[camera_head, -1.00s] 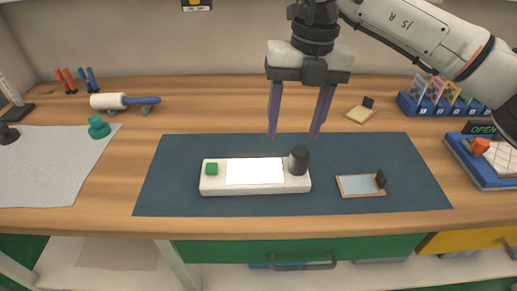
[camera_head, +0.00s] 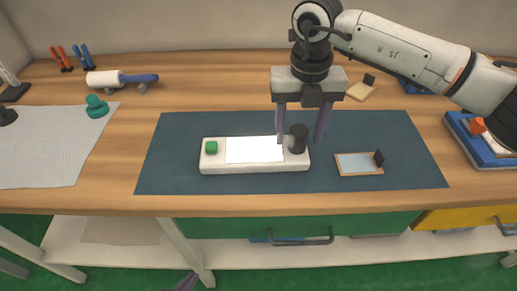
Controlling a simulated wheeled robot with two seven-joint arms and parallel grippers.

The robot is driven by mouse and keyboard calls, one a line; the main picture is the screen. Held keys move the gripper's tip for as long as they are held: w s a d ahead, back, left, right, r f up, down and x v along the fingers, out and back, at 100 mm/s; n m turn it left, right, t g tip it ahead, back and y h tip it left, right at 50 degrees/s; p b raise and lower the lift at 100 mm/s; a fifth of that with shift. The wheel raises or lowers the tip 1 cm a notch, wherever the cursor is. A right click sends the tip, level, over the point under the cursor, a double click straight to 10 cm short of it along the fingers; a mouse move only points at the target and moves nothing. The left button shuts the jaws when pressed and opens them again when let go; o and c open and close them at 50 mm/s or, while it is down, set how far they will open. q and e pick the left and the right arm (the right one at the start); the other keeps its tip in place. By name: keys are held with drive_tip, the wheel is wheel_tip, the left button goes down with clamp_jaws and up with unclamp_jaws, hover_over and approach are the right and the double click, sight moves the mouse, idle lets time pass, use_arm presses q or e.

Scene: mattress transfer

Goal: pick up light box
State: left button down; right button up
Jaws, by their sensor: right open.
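The light box (camera_head: 254,150) is a long white box with a bright lit panel, a green button (camera_head: 211,147) at its left end and a dark cylinder (camera_head: 298,139) at its right end. It lies flat on the dark blue mat (camera_head: 180,175). My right gripper (camera_head: 300,141) points down over its right end, open. In the picture its two fingers are on either side of the dark cylinder; I cannot tell whether they touch it. A small tip of my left gripper (camera_head: 184,284) shows at the bottom edge, below the table front; its jaws cannot be made out.
A small wooden-framed pane (camera_head: 358,163) with a dark clip lies right of the light box. A roller (camera_head: 122,79), a teal knob-like tool (camera_head: 96,106) and a grey cloth (camera_head: 45,150) are at the left. A blue tray (camera_head: 482,145) is at the right. The mat's left part is clear.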

clamp_jaws()
drive_tip(key=shift+r, duration=0.15)
idle(0.4)
